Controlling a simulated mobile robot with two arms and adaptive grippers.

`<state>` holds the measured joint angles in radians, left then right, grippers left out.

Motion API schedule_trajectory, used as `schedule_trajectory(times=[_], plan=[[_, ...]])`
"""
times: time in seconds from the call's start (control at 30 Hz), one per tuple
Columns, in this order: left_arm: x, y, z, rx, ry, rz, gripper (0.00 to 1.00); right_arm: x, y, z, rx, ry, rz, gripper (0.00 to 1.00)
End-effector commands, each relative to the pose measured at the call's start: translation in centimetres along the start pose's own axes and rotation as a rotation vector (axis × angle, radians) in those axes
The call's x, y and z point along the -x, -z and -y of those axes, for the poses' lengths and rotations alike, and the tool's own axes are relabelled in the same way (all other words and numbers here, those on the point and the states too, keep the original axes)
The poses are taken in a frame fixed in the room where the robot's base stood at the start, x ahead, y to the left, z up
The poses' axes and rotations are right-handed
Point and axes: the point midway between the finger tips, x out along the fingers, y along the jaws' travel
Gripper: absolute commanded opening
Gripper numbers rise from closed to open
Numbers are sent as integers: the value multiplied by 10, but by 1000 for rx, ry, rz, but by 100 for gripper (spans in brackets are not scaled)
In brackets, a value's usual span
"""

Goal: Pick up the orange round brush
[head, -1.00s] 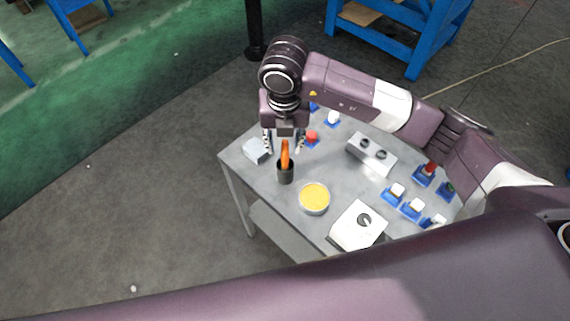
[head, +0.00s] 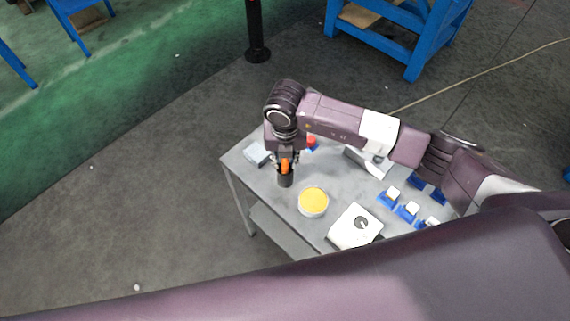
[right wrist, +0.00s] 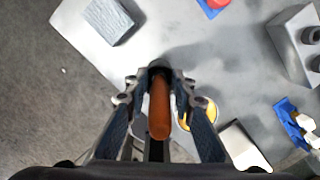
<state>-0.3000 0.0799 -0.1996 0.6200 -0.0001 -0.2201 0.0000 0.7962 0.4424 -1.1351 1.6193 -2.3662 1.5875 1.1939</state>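In the right wrist view the handle (right wrist: 159,110) lies between the two spread fingers (right wrist: 160,88), with gaps visible on both sides. My left gripper is not in view.
A grey block (head: 256,153) lies to the left. A white box with a dark knob (head: 355,227) and several blue holders (head: 389,198) are to the right.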

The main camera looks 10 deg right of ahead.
Motion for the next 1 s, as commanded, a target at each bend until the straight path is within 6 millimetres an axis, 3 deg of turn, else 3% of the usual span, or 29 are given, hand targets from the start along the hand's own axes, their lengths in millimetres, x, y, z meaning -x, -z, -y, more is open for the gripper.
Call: schedule_trajectory(times=[0.2,0.67,0.87,1.0], plan=[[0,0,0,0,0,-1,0,0,0,0,0,0,0,0],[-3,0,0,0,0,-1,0,8,-2,0,-1,-1,2,0],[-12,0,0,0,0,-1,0,34,-6,-1,1,-3,5,0],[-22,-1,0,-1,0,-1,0,64,-10,-1,1,-4,7,0]])
